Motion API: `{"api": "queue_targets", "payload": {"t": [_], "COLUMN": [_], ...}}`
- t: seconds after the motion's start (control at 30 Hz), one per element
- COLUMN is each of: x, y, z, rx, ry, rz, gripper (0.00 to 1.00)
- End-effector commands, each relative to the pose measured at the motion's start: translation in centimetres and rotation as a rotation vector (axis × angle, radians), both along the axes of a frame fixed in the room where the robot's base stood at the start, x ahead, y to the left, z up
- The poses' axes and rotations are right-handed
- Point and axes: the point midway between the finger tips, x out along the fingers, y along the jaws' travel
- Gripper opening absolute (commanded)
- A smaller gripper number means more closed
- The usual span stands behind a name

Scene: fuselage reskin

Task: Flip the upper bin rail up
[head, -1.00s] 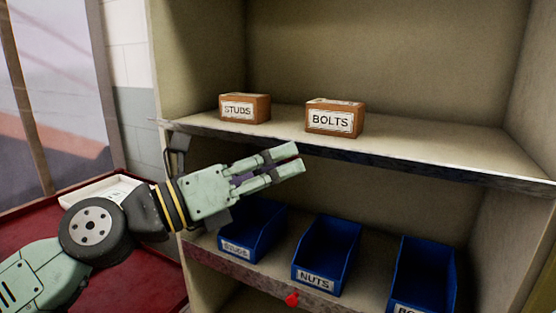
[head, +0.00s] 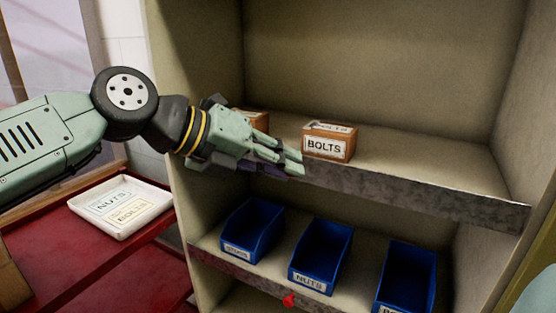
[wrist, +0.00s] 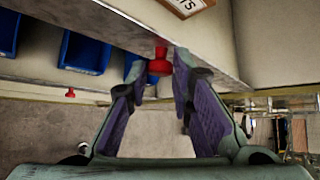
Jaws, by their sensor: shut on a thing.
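The upper bin rail (head: 420,195) is a grey metal strip along the front edge of the upper shelf. In the head view its broad face shows below the shelf edge. Its red knob (wrist: 159,66) is visible in the wrist view between my fingertips. My gripper (head: 290,167) reaches in from the left at the rail's left part and hides the knob in the head view. In the wrist view my gripper (wrist: 160,76), with purple finger pads, is shut on the red knob.
A BOLTS box (head: 328,142) stands on the upper shelf, with another box (head: 253,118) partly behind my gripper. Blue bins (head: 320,258) stand on the lower shelf, whose rail has a red knob (head: 289,300). A white tray (head: 122,208) lies on the red surface at left.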

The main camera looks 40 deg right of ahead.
Motion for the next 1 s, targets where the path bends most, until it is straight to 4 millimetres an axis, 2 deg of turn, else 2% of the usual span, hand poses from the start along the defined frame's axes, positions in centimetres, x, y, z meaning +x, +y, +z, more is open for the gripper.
{"api": "queue_targets", "payload": {"t": [0.7,0.73,1.0], "x": [0.2,0.2,0.17], "y": [-0.43,-0.43,-0.39], "z": [0.46,0.46,0.39], "rx": [0.068,0.068,0.07], "ry": [0.029,0.029,0.029], "rz": [0.001,0.001,0.001], "gripper": [0.0,0.21,0.4]}}
